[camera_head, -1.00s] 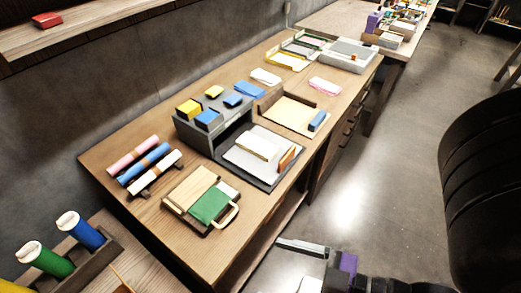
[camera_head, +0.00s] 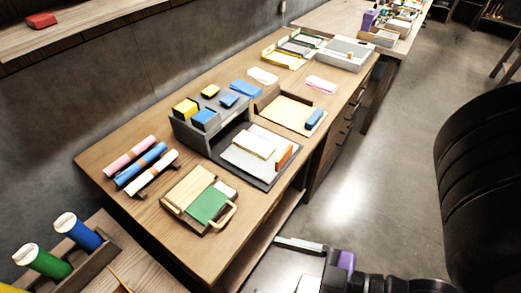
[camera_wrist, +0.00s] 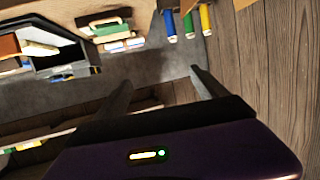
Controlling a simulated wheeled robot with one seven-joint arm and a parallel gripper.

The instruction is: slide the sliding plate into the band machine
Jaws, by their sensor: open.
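The band machine is a dark grey box (camera_head: 183,132) with yellow and blue blocks on top, open on its right side, on the workbench. The sliding plate (camera_head: 238,159) is a light grey slab on a dark base in front of that opening, outside the box. It carries a cream block and an upright orange piece (camera_head: 284,157). The machine also shows at the upper left of the wrist view (camera_wrist: 60,61), partly cut off. My gripper (camera_head: 300,266) is low at the bottom of the head view, off the bench front, well apart from the plate. Its fingers (camera_wrist: 163,88) are spread and empty.
A green and wooden press with a handle (camera_head: 208,207) and several rolls (camera_head: 141,166) lie left of the machine. A wooden board with a blue block (camera_head: 288,110) lies right of it. A black rounded object (camera_head: 485,190) stands at the right. The floor (camera_head: 390,190) is clear.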

